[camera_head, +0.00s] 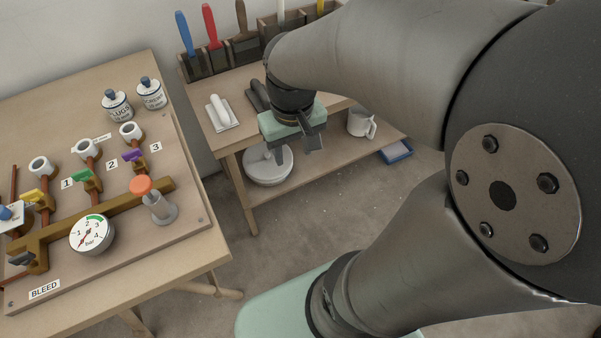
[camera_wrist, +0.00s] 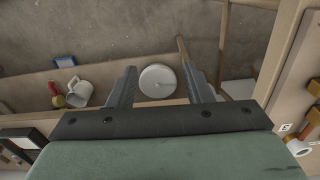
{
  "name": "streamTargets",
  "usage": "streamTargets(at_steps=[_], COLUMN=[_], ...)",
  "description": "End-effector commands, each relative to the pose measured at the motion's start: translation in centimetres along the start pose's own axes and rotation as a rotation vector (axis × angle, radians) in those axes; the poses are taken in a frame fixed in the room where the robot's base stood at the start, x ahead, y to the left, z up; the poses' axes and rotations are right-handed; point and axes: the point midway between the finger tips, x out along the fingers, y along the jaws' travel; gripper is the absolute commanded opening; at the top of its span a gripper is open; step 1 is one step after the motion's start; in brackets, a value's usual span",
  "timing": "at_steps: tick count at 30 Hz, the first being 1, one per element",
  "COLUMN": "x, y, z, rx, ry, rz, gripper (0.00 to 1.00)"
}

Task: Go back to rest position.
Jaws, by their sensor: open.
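My gripper (camera_head: 306,142) hangs from my bent arm in the head view, over the front of the tool bench at centre. In the wrist view my gripper (camera_wrist: 158,70) shows two dark fingers spread apart, with nothing held between them. A round white lidded pot (camera_wrist: 158,81) shows in the gap between the fingers, but it stands lower down, apart from them. The same pot (camera_head: 268,165) is on the bench's lower shelf in the head view. My arm hides part of the bench and the right side of the room.
A pipe board (camera_head: 150,235) with valves and a gauge (camera_head: 91,233) lies on the left table. A white mug (camera_head: 361,123) and blue tray (camera_head: 396,151) are to the right. Floor between tables is clear.

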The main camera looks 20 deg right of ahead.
Motion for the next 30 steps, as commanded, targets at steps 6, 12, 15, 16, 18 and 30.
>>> streamTargets(at_steps=[6, 12, 15, 16, 18, 30], x=[1.4, 1.6, 1.6, 1.6, 1.6, 1.5], y=[-1.2, -1.2, -1.2, -1.2, -1.2, -1.2], z=[6.4, 6.8, 6.7, 6.7, 6.7, 6.7], rx=[0.014, 0.019, 0.018, 0.018, 0.018, 0.017], ry=[-0.033, -0.037, -0.037, -0.037, -0.037, -0.036], rz=[0.001, 0.0, 0.0, 0.0, 0.0, 0.001], gripper=[0.46, 0.46, 0.46, 0.46, 0.46, 0.46])
